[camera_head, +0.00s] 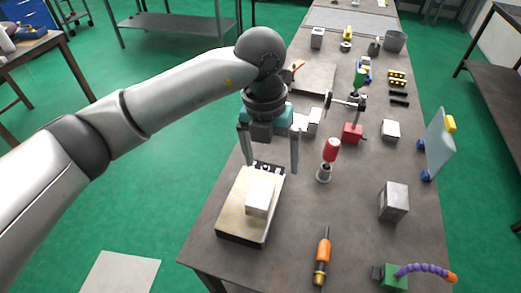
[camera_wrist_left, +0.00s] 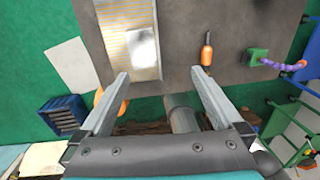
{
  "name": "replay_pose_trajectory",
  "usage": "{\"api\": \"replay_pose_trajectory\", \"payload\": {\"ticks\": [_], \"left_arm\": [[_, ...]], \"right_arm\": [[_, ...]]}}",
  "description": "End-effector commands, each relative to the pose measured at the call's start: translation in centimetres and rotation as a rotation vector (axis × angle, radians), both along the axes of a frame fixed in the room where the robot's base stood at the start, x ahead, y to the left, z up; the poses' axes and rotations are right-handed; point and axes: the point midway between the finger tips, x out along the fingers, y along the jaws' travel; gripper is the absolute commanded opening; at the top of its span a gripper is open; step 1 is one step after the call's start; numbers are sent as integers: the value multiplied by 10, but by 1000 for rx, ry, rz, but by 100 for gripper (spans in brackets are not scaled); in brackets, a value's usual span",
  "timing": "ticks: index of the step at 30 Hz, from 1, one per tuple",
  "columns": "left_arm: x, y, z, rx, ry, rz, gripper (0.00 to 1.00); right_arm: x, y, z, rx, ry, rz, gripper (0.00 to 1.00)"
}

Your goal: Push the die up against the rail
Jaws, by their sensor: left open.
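The die, a pale silver-white block (camera_head: 260,195), lies on a flat chuck plate (camera_head: 235,212) with a yellowish lined top and dark sides. In the left wrist view the die (camera_wrist_left: 142,47) sits near one end of the plate (camera_wrist_left: 112,38). A dark strip with light marks (camera_head: 267,168) lies at the plate's far end; I cannot tell whether this is the rail. My left gripper (camera_head: 271,167) is open and empty, fingers pointing down around the plate's far end, beyond the die. It also shows in the left wrist view (camera_wrist_left: 160,75), apart from the die.
A red-handled tool (camera_head: 330,150) stands right of the gripper. An orange-handled screwdriver (camera_head: 323,255) and a metal block (camera_head: 393,201) lie to the right of the plate. Boxes and a reel stand farther back. The bench top (camera_head: 290,235) is clear just right of the plate.

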Motion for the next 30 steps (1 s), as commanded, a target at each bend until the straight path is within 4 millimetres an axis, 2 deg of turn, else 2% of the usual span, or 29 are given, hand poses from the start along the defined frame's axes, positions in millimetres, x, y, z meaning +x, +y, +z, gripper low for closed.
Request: {"api": "replay_pose_trajectory", "payload": {"ticks": [3, 7, 10, 24, 30], "left_arm": [[9, 17, 3, 82, -28, 27, 100], [11, 22, -1, 103, -32, 35, 100], [10, 21, -13, 102, -28, 35, 100], [9, 20, -104, 98, -27, 33, 100], [9, 20, -134, 98, -29, 32, 100]], "right_arm": [[0, 0, 0, 0, 0, 0, 50], [0, 0, 1, 0, 0, 0, 50], [0, 0, 2, 0, 0, 0, 50], [0, 0, 6, 0, 0, 0, 50], [0, 0, 6, 0, 0, 0, 50]]}}
